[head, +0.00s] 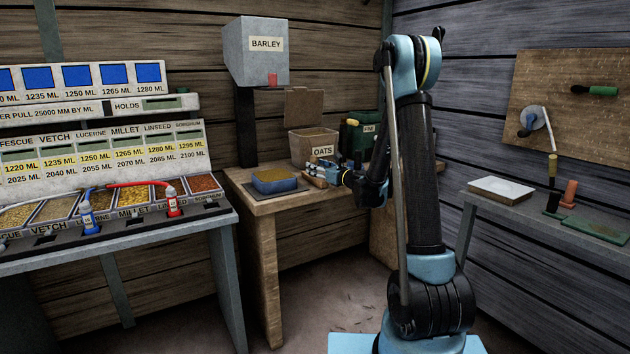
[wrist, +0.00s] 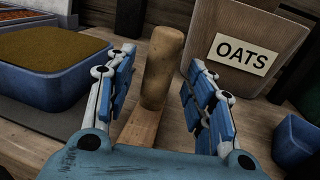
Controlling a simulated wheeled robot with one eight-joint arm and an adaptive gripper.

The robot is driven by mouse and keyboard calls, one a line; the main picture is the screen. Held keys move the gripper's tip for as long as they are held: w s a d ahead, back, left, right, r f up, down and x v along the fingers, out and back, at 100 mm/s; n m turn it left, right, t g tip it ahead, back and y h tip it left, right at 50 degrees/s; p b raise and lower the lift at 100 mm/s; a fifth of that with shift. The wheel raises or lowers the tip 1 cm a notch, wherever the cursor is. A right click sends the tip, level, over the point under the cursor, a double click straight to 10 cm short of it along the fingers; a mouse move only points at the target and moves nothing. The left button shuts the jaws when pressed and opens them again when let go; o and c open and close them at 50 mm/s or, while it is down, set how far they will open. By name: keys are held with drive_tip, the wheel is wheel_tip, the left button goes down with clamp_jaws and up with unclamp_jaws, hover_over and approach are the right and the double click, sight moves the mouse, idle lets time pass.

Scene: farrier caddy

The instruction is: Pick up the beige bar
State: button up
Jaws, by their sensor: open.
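The beige bar (wrist: 162,72) shows in the wrist view as a pale wooden, rounded post above a flat wooden piece (wrist: 141,125) on the table; I cannot tell whether the two are joined. My gripper (wrist: 160,95) is open, with one blue-padded finger on each side of the bar and a visible gap on both sides. Nothing is held. In the head view my gripper (head: 317,175) is low over the wooden table, and the bar is too small there to tell from the fingers.
A blue tub of grain (wrist: 45,78) stands left of the gripper on a dark mat. The OATS bin (wrist: 207,50) is close behind on the right, with a small blue container (wrist: 297,145) at right. A green can (head: 360,140) stands behind. The feed counter (head: 130,238) is at left.

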drive_tip(key=x, duration=0.2)
drive_tip(key=shift+w+a, duration=0.25)
clamp_jaws()
wheel_tip(320, 180, up, 10)
idle(0.8)
drive_tip(key=c, duration=0.7)
unclamp_jaws()
clamp_jaws()
